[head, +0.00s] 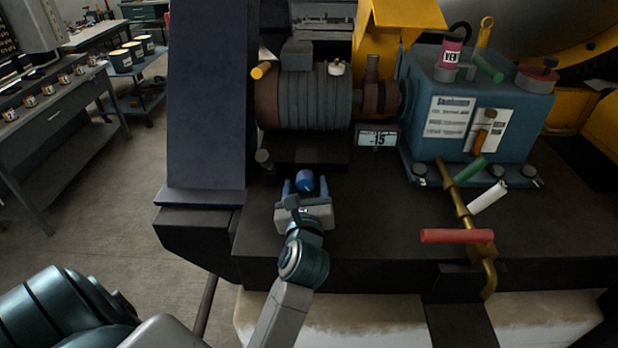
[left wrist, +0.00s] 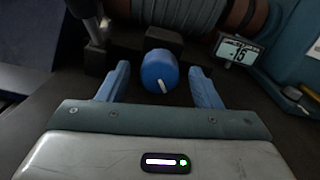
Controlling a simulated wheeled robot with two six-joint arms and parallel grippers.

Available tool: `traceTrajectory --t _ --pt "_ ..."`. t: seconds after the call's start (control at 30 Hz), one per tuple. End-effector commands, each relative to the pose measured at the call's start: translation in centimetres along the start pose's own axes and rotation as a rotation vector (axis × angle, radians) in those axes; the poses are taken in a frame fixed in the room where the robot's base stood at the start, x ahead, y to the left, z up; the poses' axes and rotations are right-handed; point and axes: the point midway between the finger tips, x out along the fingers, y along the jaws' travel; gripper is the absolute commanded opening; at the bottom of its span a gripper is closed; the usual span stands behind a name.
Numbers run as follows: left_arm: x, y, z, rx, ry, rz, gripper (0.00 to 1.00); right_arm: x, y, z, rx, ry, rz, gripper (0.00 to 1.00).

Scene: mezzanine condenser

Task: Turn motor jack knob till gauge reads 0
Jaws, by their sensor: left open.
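The blue motor jack knob (head: 304,179) sits on the black base in front of the ribbed motor (head: 310,100). In the left wrist view the knob (left wrist: 158,68) has a white pointer mark toward its lower right. The gauge (head: 377,139) is a small display right of the motor, reading about -15; it also shows in the left wrist view (left wrist: 236,51), tilted and hard to read exactly. My left gripper (head: 305,188) is open, its blue fingers on either side of the knob, with visible gaps in the left wrist view (left wrist: 159,82). My right gripper is out of view.
A dark post (head: 264,159) stands left of the knob. A tall dark panel (head: 205,100) rises at left. The base top between knob and crank is clear.

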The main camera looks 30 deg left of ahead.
Motion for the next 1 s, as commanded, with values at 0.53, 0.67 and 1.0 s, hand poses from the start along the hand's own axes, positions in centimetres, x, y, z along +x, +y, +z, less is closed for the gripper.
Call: traceTrajectory --t 0.53,0.67,1.0 --pt "0.0 0.1 0.0 0.0 0.0 -0.001 0.2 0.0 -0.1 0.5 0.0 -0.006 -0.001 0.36" --pt "0.0 0.1 0.0 -0.005 0.0 -0.001 0.14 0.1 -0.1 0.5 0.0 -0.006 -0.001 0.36" --pt "0.0 0.1 -0.2 -0.241 0.005 0.0 0.14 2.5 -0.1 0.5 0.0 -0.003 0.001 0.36"
